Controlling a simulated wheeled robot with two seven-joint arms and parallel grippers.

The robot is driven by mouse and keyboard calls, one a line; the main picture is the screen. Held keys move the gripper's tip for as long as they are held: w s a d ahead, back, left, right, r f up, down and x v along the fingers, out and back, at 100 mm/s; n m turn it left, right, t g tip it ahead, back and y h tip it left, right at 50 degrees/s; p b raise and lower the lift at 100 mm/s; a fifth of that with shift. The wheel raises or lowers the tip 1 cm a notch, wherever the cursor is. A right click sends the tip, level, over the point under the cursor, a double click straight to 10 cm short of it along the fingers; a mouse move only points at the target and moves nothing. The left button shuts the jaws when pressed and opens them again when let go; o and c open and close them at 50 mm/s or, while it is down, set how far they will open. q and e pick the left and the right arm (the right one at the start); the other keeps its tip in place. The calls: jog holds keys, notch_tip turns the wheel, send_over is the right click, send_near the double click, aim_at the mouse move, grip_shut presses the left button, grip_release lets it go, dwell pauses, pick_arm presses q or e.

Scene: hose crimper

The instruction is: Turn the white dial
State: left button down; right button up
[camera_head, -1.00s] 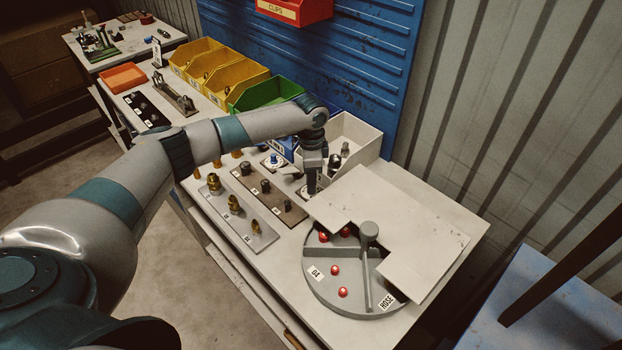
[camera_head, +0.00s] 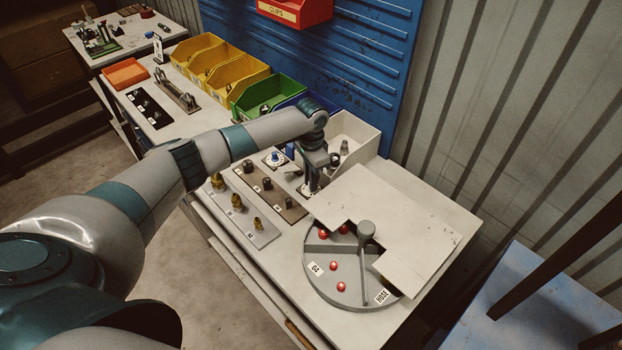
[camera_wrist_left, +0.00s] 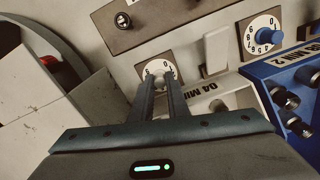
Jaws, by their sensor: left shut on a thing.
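The white dial (camera_wrist_left: 157,70) is a round white plate with black numbers and a small pale knob. It shows in the left wrist view, at the ends of my left gripper's fingers. My left gripper (camera_wrist_left: 160,82) is shut on the knob, one finger on each side. In the head view my left gripper (camera_head: 310,186) points down at the bench beside the grey cover plate and hides most of the dial. My right gripper is not in view.
A blue-knobbed dial (camera_wrist_left: 264,36) is nearby, next to a white bin and a blue bin (camera_wrist_left: 283,82). A grey turntable (camera_head: 345,290) with red parts lies in front of the cover plate (camera_head: 400,225). Brass fittings stand on a plate (camera_head: 262,238) to the left.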

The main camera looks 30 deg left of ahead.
pick_arm(q)
jog(key=shift+r, duration=0.1)
jog(key=c, duration=1.7)
grip_release()
jog(key=shift+r+b, duration=2.85)
jog(key=shift+r, duration=5.85)
jog(key=shift+f, duration=0.1)
